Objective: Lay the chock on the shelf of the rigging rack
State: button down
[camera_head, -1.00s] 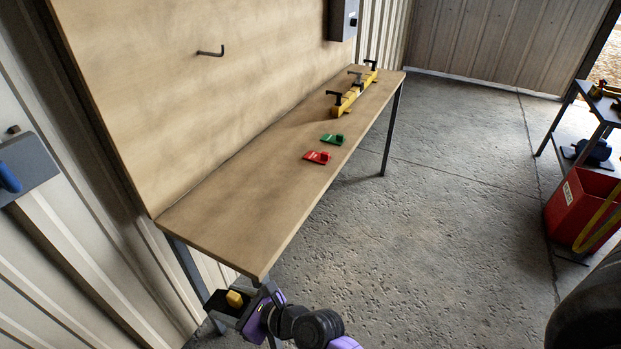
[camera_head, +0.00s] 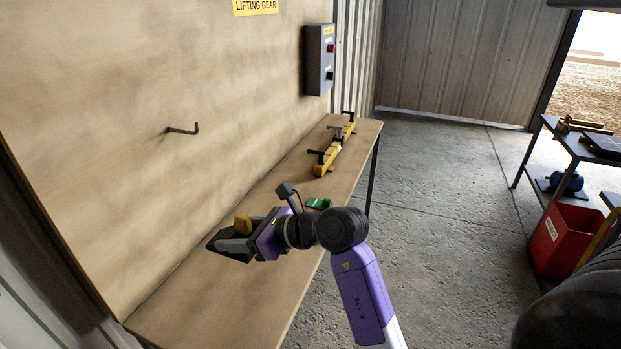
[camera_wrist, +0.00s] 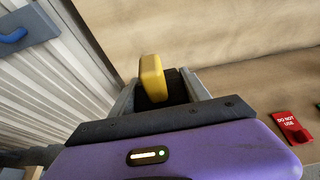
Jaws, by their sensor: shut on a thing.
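My gripper (camera_head: 230,246) is raised above the near part of the wooden bench (camera_head: 160,308), left of the green tag. It is shut on a yellow block (camera_head: 243,223), which I take to be the chock. In the wrist view the yellow chock (camera_wrist: 152,76) stands up between the two fingers, its lower part hidden by the gripper. A wooden back panel with a "LIFTING GEAR" sign (camera_head: 256,6) and a hook (camera_head: 183,130) rises behind the bench. I cannot tell for sure which piece is the rigging rack's shelf.
A yellow bar with black clamps (camera_head: 335,150) lies at the bench's far end. A green tag (camera_head: 318,203) lies nearer; a red "DO NOT USE" tag (camera_wrist: 291,128) shows in the wrist view. A red bin (camera_head: 562,240) and dark table (camera_head: 572,145) stand right. Floor between is clear.

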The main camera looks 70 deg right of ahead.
jog(key=shift+d+r, duration=0.35)
jog(key=shift+d, duration=0.15)
notch_tip(320, 180, down, 20)
jog(key=shift+r+b, duration=0.1)
jog(key=shift+b, duration=0.4)
jog(key=shift+f, duration=0.25)
jog(key=c, duration=0.5)
grip_release()
